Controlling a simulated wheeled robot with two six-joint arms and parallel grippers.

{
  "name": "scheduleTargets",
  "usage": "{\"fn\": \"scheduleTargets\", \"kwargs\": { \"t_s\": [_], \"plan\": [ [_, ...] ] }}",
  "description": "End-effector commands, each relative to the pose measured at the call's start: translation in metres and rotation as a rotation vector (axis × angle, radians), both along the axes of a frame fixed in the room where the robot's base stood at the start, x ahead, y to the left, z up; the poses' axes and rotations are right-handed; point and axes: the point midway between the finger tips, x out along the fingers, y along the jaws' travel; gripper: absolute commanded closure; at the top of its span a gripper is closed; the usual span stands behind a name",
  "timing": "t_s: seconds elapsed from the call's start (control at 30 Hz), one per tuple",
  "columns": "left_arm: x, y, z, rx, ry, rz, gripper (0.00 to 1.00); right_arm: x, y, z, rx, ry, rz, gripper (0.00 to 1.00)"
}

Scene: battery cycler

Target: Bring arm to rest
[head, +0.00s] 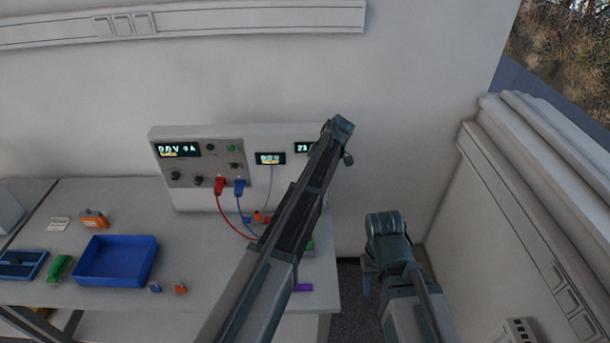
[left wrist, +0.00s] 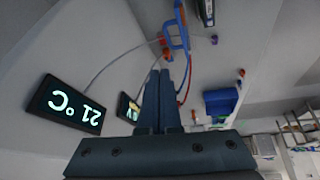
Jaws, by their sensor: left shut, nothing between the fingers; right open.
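My left arm crosses the middle of the head view and reaches up in front of the cycler (head: 200,150) on the bench; its gripper is hidden there behind the arm. In the left wrist view my left gripper (left wrist: 160,74) is shut with nothing between its fingers.
The cycler has lit displays and red (head: 219,185) and blue (head: 239,188) plugs with leads. A blue tray (head: 117,281), an orange item (head: 94,219) and a green item (head: 58,268) are on the bench's left. A wall with ducting (head: 540,210) bounds the right.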

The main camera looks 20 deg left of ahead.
Motion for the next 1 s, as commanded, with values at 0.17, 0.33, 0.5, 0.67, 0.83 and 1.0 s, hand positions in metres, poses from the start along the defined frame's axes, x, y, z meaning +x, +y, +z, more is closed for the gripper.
{"fn": "scheduleTargets", "kwargs": {
  "t_s": [0.17, 0.33, 0.5, 0.67, 0.83, 1.0],
  "plan": [
    [0.0, -0.001, 0.0, 0.0, 0.0, 0.0, 1.0, 0.0, 0.0, 0.0, 0.0, 0.0, 0.0, 0.5],
    [-0.014, -0.008, -0.012, -0.007, 0.026, -0.056, 1.0, 0.0, 0.0, -0.011, 0.0, 0.0, 0.0, 0.5],
    [-0.086, -0.045, -0.064, -0.052, 0.169, -0.386, 1.0, 0.0, 0.0, -0.058, -0.001, -0.001, 0.002, 0.5],
    [-0.173, -0.085, -0.12, -0.108, 0.337, -0.845, 1.0, 0.0, 0.0, -0.107, -0.001, -0.002, 0.006, 0.5],
    [-0.258, -0.115, -0.169, -0.155, 0.474, -1.318, 1.0, 0.001, 0.0, -0.152, -0.002, -0.003, 0.009, 0.5],
    [-0.315, -0.132, -0.199, -0.179, 0.55, -1.666, 1.0, 0.001, 0.0, -0.179, -0.002, -0.003, 0.011, 0.5]
  ]
}}
